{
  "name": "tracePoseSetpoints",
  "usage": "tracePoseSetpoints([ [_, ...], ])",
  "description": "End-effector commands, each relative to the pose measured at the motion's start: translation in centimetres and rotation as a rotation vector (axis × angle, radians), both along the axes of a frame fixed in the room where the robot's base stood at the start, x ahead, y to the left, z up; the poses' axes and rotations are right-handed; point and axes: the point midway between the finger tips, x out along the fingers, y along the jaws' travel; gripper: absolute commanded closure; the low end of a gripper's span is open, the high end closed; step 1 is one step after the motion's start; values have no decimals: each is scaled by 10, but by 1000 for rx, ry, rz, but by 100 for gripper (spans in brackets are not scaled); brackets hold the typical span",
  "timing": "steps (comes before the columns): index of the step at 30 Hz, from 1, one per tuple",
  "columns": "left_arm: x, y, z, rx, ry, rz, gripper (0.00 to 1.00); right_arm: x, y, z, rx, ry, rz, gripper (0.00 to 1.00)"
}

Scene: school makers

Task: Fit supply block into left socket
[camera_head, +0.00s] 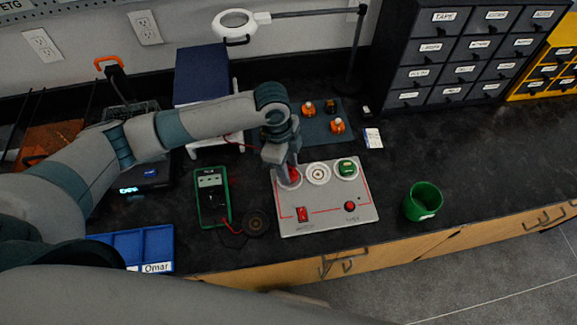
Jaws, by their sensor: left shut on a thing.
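A light grey panel (322,222) with a row of three round sockets lies on the dark bench. My left gripper (289,172) points down at the left socket (283,184) and is shut on a small red block (295,175), which I take to be the supply block. The gripper hides much of the block and socket, so I cannot tell how deep the block sits. The middle socket (318,173) is empty. A green block (346,167) sits in the right socket. My right gripper is out of view.
A green multimeter (211,200) with leads lies left of the panel. A green cup (422,202) stands right of it. Behind are a blue-grey mat (316,129) with orange-topped parts and a magnifier lamp (235,24). A blue tray (150,243) is front left.

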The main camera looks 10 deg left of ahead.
Motion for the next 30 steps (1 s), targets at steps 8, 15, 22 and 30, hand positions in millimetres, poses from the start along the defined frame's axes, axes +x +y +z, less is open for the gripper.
tracePoseSetpoints([
  [8, 0, 0, -5, 0, 0, 0, 85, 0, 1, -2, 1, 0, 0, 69],
  [15, 0, 0, -9, 0, 0, 0, 85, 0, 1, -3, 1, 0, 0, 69],
  [22, 0, 0, -12, 0, 1, 0, 58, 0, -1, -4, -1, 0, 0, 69],
  [30, 0, 0, -11, 0, 0, 0, 55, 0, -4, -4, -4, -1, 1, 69],
])
